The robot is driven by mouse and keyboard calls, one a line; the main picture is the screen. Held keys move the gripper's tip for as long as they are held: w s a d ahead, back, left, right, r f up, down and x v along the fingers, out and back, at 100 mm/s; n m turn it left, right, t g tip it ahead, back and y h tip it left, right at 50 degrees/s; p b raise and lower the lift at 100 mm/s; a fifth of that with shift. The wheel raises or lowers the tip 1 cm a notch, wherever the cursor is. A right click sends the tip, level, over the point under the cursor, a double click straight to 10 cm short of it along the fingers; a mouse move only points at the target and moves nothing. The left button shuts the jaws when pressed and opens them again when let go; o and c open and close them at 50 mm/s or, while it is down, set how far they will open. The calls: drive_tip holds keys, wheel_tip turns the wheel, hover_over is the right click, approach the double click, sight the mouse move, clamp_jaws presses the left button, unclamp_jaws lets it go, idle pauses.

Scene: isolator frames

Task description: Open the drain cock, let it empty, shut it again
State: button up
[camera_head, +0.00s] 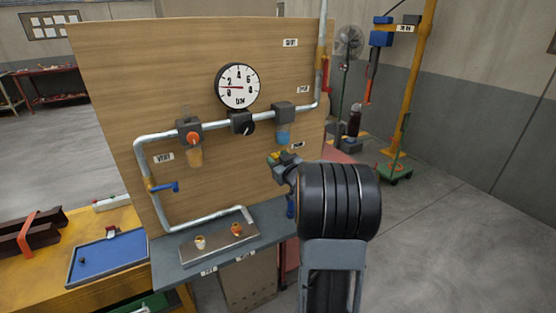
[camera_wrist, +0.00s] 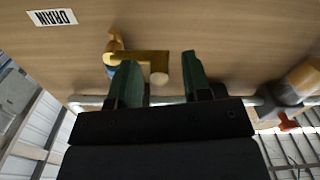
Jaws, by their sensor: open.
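The brass drain cock (camera_wrist: 114,46) shows in the wrist view at the top, near an upside-down DRAIN label (camera_wrist: 50,17). Its lever (camera_wrist: 145,57) extends to the right across the picture. My gripper (camera_wrist: 160,60) is open, with a green finger on either side of the lever's end. I cannot tell whether either finger touches it. In the head view my gripper (camera_head: 282,160) is at the lower right of the wooden board, by the drain label (camera_head: 298,146). My arm hides much of the cock there. Whether anything flows out cannot be seen.
The wooden board (camera_head: 120,85) carries grey pipework, a pressure gauge (camera_head: 238,86) reading low, a unit with an orange knob (camera_head: 193,139) and a blue-handled valve (camera_head: 166,187). A blue tray (camera_head: 108,257) lies left.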

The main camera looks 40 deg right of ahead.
drive_tip(key=shift+c, duration=0.2)
clamp_jaws()
drive_tip(key=shift+f, duration=0.1)
drive_tip(key=d+f+n+b, duration=0.5)
drive_tip(key=n+b, duration=1.3)
drive_tip(key=b, duration=0.2)
drive_tip(key=shift+s+b, duration=0.35)
idle(0.5)
